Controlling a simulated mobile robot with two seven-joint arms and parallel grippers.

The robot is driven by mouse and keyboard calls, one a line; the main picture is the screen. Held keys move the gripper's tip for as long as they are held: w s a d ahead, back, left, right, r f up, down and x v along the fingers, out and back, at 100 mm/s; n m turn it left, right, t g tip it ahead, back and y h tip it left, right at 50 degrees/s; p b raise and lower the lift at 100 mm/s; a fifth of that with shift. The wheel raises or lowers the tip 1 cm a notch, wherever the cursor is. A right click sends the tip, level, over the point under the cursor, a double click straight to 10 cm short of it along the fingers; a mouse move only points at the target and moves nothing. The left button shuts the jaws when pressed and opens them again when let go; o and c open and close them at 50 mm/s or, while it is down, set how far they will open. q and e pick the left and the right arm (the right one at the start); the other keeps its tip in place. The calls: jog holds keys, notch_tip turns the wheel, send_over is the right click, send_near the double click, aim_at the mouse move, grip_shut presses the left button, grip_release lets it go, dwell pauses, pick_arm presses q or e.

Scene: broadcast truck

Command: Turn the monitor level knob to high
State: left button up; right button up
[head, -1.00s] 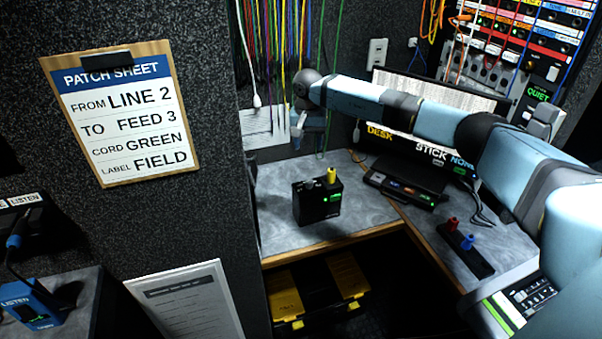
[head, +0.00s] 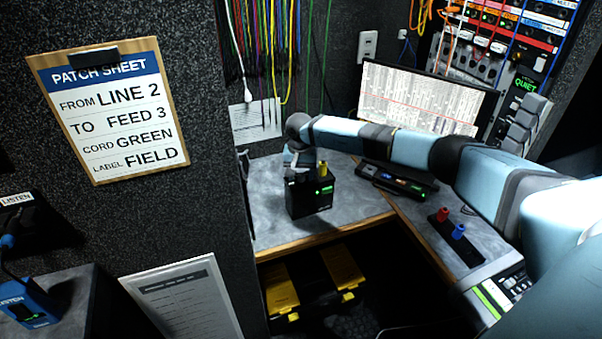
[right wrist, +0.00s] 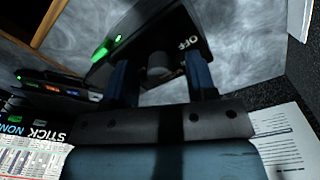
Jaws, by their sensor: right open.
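A small black box (head: 312,203) with a green light and a yellow plug (head: 323,168) on top stands on the grey desk. In the right wrist view, a short grey knob (right wrist: 158,66) sits on the box's dark top (right wrist: 165,25), near a white OFF marking. My right gripper (right wrist: 162,78) is open, with one blue finger on each side of the knob in that view. I cannot tell whether the fingers touch it. In the head view the right gripper (head: 298,174) is low at the box's top left, and the knob is hidden there. My left gripper is out of view.
A black panel with lit labels (head: 398,181) lies behind the box, below a screen (head: 420,98). A strip with red and blue plugs (head: 450,238) is at right. Hanging cords (head: 270,50) are behind. A clipboard (head: 115,115) hangs at left.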

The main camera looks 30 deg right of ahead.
jog(key=c, duration=0.9)
jog(key=shift+c, duration=0.2)
